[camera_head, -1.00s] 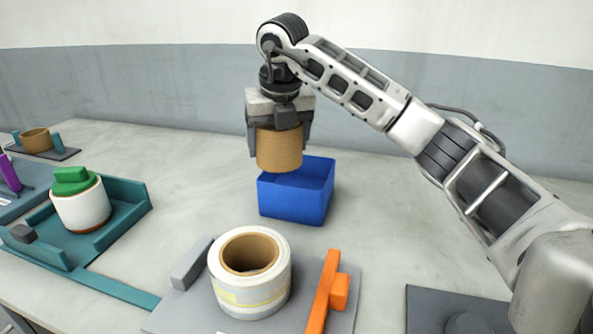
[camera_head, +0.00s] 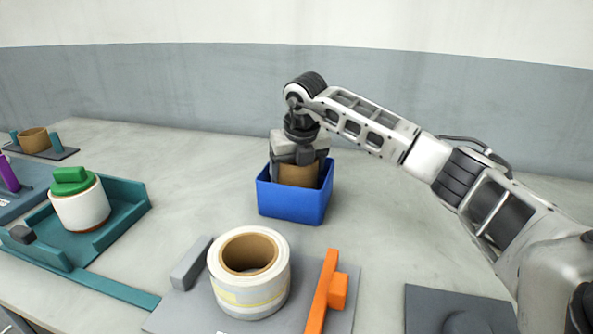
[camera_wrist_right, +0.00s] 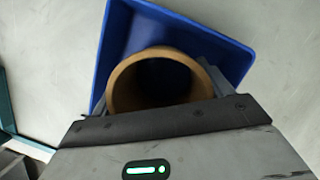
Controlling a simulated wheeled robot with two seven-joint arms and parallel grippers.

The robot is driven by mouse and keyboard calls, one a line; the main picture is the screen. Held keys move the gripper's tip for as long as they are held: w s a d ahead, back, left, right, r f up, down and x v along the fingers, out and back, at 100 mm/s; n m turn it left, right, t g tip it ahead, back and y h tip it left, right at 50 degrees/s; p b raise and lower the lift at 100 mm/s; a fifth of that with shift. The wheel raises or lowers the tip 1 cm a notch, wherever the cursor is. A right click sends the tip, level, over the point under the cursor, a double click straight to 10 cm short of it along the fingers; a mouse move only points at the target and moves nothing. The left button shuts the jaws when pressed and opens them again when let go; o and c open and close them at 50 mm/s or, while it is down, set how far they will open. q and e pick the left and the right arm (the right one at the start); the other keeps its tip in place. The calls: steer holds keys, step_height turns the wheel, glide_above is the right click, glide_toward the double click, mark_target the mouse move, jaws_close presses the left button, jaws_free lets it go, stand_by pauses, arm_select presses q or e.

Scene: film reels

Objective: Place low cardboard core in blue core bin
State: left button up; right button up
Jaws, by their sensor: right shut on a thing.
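The low cardboard core (camera_head: 298,176) is a brown hollow cylinder, held upright by my right gripper (camera_head: 299,168). The gripper is shut on it, with its fingers on the core's sides. The core's lower part is inside the blue core bin (camera_head: 291,206), hidden by the front wall, so I cannot tell whether it touches the floor. In the right wrist view the core (camera_wrist_right: 124,88) shows its open top within the blue bin (camera_wrist_right: 117,42). My left gripper is not in view.
A teal tray (camera_head: 128,204) with a green-topped white roll (camera_head: 80,205) is left. Another brown core (camera_head: 34,140) stands far left. Table around the bin is clear.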

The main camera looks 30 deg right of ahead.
steer(key=shift+f, duration=0.1)
steer(key=o, duration=0.7)
steer(key=v, duration=1.2)
